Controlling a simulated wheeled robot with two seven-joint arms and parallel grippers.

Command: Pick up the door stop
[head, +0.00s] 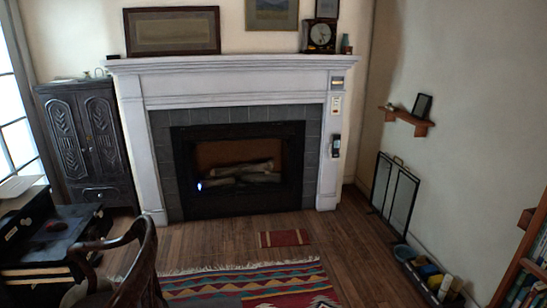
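I cannot make out a door stop for certain in the head view. Several small items lie in a low dark tray (411,269) on the floor along the right wall, among them a blue one (403,252), a yellow one (428,271) and a white one (445,287). They are too small to tell whether one is a door stop. Neither of my grippers is in view.
A white fireplace (230,83) stands ahead, with a dark carved cabinet (87,140) left of it. A wooden chair (140,270) and desk fill the lower left. A patterned rug (250,285) and small red mat (284,238) lie on open wooden floor. A folding screen (396,193) leans right.

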